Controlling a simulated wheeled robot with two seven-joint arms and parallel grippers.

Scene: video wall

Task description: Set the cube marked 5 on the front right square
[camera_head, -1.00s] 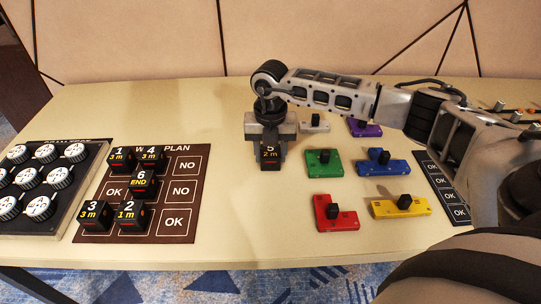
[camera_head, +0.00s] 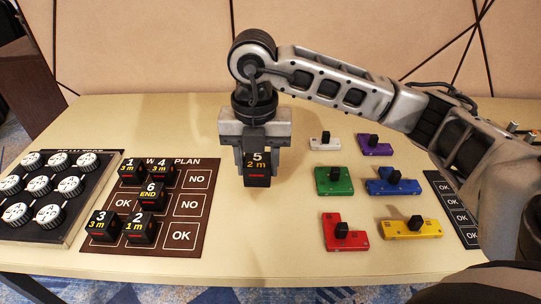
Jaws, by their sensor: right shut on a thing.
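The black cube marked 5, "2 m" (camera_head: 257,174), is held upright between the fingers of my right gripper (camera_head: 256,156). It appears raised above the bare table, right of the brown plan mat (camera_head: 191,163). The front right square (camera_head: 181,236) of the mat is marked OK and is empty. Cube 2 (camera_head: 141,229) stands just left of that square, and cube 3 (camera_head: 105,226) stands at front left. Cube 6 (camera_head: 152,196) is in the middle; cubes 1 (camera_head: 132,171) and 4 (camera_head: 162,174) are at the back. My left gripper is not in view.
A black panel with white knobs (camera_head: 47,214) lies left of the mat. Right of my gripper are several coloured knobbed blocks, including green (camera_head: 325,187) and red (camera_head: 337,242). A dark OK strip (camera_head: 460,214) lies farther right. The table between mat and blocks is clear.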

